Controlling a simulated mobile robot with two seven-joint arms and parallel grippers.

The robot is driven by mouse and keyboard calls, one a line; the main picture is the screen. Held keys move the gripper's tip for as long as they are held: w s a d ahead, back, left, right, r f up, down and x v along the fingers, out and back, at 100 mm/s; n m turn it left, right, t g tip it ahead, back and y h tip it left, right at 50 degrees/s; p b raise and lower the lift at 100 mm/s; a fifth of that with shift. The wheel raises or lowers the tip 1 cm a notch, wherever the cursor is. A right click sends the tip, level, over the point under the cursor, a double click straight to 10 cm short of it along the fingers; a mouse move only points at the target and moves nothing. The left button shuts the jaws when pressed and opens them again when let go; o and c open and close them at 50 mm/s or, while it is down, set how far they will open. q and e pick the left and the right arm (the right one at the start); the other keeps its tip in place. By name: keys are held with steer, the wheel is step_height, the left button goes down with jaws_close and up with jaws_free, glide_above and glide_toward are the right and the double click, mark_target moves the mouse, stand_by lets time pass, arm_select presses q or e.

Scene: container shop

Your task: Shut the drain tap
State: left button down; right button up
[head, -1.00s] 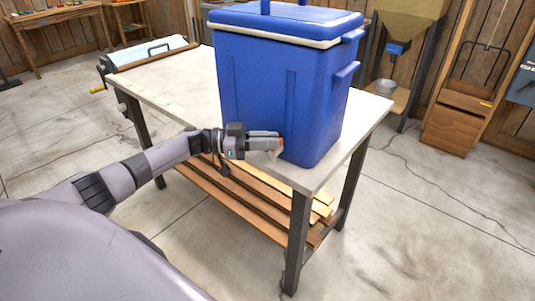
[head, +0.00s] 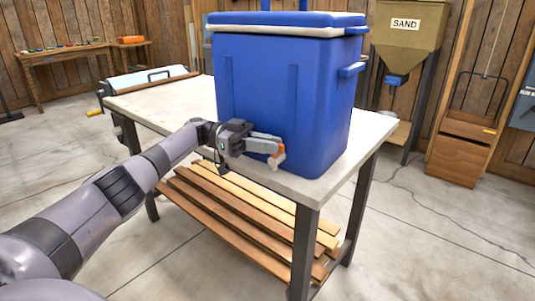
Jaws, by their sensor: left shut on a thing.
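The blue cooler (head: 250,85) stands upright on the workbench with its white-rimmed lid closed. A small orange and white piece, which looks like the drain tap (head: 281,149), shows low on the cooler's front near its right corner. My left gripper (head: 275,152) reaches in from the left and is shut on the tap, its fingers hiding most of it. I cannot tell from this view whether the tap is open or shut. My right gripper is not in view.
The pale workbench top (head: 160,103) has free room left of the cooler. Planks (head: 240,205) lie on its lower shelf. A sand hopper (head: 405,35) and a wooden box stand (head: 462,150) are behind at right.

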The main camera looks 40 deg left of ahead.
arm_select(q)
steer(key=c, duration=1.2)
jaws_free()
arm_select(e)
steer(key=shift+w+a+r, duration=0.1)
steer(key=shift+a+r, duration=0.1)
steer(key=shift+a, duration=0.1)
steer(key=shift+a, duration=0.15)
